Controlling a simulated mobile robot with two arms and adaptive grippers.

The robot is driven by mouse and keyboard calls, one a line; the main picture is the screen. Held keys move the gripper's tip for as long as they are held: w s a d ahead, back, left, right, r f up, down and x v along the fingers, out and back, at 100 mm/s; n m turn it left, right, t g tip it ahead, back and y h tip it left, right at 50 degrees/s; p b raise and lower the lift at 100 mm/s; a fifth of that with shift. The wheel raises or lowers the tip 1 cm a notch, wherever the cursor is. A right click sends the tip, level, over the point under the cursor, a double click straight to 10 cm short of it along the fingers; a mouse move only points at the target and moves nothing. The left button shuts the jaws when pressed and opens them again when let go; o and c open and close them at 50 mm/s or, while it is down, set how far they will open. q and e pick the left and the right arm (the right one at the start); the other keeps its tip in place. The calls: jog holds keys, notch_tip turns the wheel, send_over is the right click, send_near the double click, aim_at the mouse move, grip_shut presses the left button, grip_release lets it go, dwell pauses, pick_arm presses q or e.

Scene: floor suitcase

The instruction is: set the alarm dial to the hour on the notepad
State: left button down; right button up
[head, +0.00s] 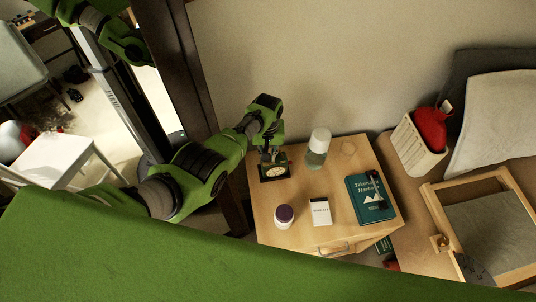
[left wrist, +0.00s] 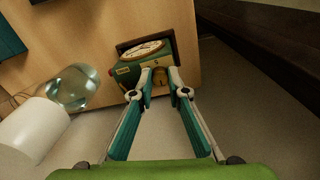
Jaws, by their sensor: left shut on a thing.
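My left gripper (head: 268,150) reaches down at the clock from behind. In the left wrist view its fingertips (left wrist: 160,80) are closed around the dial. The white notepad (head: 320,211) lies at the front middle of the nightstand, its writing too small to read. My right gripper is not in view.
A white basket (head: 418,145) with a red bottle and a wooden tray (head: 435,205) are at right.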

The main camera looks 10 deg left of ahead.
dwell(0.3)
pick_arm(q)
jog(key=c, duration=2)
grip_release()
jog(key=shift+o, duration=0.2)
jog(key=shift+r, duration=0.1)
notch_tip(320, 180, up, 12)
